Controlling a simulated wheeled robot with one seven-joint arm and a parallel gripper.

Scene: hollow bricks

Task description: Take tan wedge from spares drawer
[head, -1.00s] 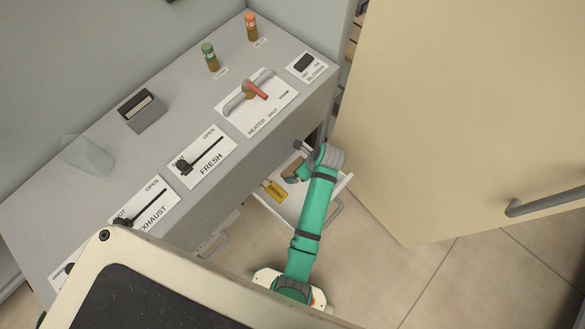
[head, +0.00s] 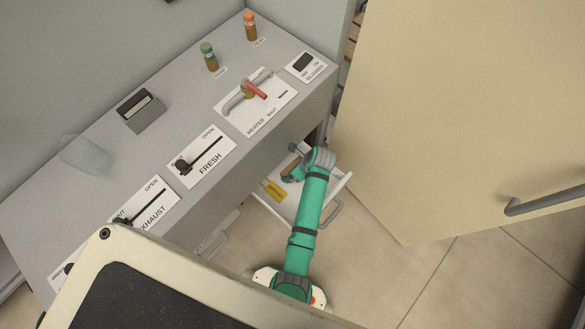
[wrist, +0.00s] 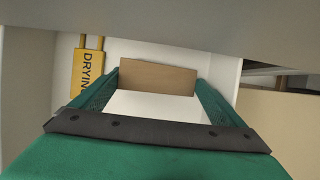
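The tan wedge (wrist: 158,80) lies in the open white spares drawer (head: 334,196). In the wrist view it shows as a flat tan block straight ahead, across the gap between my fingers. It also shows small in the head view (head: 290,169), partly covered by my arm. My gripper (wrist: 158,78) is open, with one green finger at each end of the wedge. I cannot tell whether the fingertips touch it. White drawer floor shows between the palm and the wedge.
A yellow tag marked DRYING (wrist: 88,75) lies left of the wedge; it also shows in the head view (head: 274,190). The grey console (head: 215,212) overhangs the back of the drawer. A large beige door (head: 450,110) stands to the right.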

